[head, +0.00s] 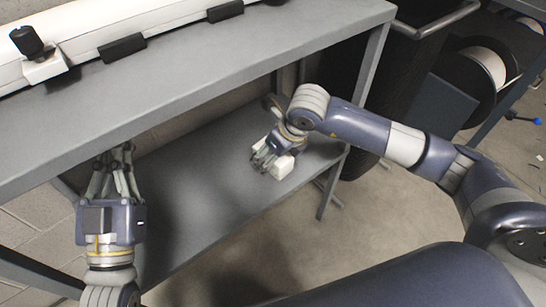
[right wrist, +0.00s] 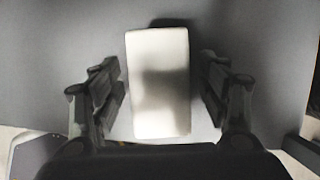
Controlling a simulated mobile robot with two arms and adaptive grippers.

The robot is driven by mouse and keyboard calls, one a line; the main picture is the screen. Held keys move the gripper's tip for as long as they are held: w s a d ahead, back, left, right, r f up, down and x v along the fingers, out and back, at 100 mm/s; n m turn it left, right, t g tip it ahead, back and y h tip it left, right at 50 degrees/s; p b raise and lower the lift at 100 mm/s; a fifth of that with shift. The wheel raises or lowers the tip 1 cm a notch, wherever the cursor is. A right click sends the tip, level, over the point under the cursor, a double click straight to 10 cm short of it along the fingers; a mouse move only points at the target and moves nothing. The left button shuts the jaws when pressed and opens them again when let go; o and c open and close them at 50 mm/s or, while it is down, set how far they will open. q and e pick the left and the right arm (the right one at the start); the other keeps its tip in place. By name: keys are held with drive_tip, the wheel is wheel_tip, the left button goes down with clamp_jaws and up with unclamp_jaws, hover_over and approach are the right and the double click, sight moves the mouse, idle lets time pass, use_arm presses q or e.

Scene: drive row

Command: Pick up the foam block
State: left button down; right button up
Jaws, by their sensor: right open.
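The foam block (head: 283,168) is a small white block on the lower grey shelf, near its right end, in the head view. In the right wrist view the foam block (right wrist: 158,100) lies upright in the picture, between the two fingers. My right gripper (head: 266,159) is open at the block. Its fingers (right wrist: 160,92) stand on either side with a narrow gap to each long side, and nothing is gripped. My left gripper (head: 116,156) is at the left, by the upper shelf's front edge and away from the block. Its finger opening is unclear.
The upper grey shelf (head: 190,75) overhangs the lower shelf (head: 215,175) and carries a long white unit (head: 110,35). A metal shelf leg (head: 329,190) stands near the lower shelf's right end. Cable reels (head: 487,66) and a dark bin stand at the right.

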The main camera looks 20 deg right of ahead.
use_arm(q)
drive_tip(key=shift+r, duration=0.15)
use_arm(e)
drive_tip(key=c, duration=1)
drive_tip(key=shift+o, duration=0.2)
